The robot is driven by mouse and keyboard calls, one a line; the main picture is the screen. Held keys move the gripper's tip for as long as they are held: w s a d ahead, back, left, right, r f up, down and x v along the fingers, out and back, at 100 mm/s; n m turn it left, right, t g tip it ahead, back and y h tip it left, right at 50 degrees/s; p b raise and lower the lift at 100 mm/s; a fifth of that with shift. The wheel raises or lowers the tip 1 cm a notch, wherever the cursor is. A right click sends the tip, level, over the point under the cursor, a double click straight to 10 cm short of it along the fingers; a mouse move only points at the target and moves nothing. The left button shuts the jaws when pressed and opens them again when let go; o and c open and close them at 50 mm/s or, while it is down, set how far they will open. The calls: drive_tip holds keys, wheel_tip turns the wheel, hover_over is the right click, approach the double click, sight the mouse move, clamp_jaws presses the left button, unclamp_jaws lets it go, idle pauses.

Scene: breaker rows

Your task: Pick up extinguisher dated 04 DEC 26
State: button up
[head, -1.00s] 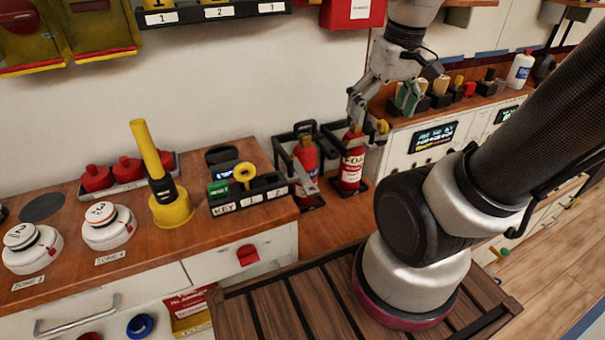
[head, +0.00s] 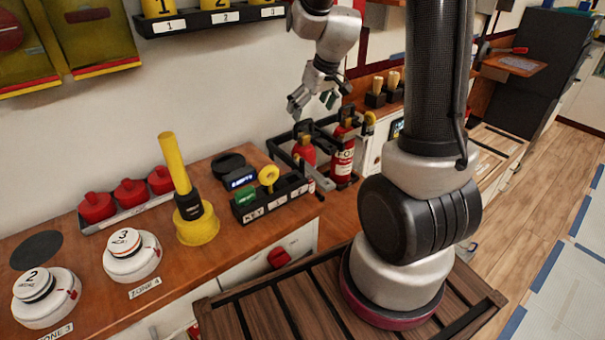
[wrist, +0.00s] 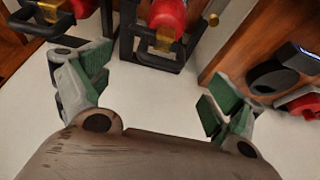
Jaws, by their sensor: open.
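Two red fire extinguishers stand side by side in black holders: the left one (head: 304,152) and the right one (head: 343,162), which has a white label. No date can be read on either. In the wrist view, the left one shows at top centre (wrist: 168,14) and the right one at top left (wrist: 84,7), both cut off by the edge. My gripper (head: 312,106) is open and empty, above and apart from the left extinguisher. Its spread fingers with green pads also show in the wrist view (wrist: 150,88).
A key tray (head: 272,203) sits on the wooden counter left of the extinguishers, near a yellow-and-black device (head: 196,217) and several red knobs (head: 130,192). A shelf (head: 212,21) hangs on the wall left of my gripper. Dark blocks (head: 376,98) stand behind, to the right.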

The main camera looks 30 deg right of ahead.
sight(305, 121)
drive_tip(key=x, duration=0.7)
drive_tip(key=shift+a+f, duration=0.1)
drive_tip(key=shift+f, duration=0.35)
drive_tip(key=c, duration=2)
drive_tip(key=shift+w+r, duration=0.1)
clamp_jaws()
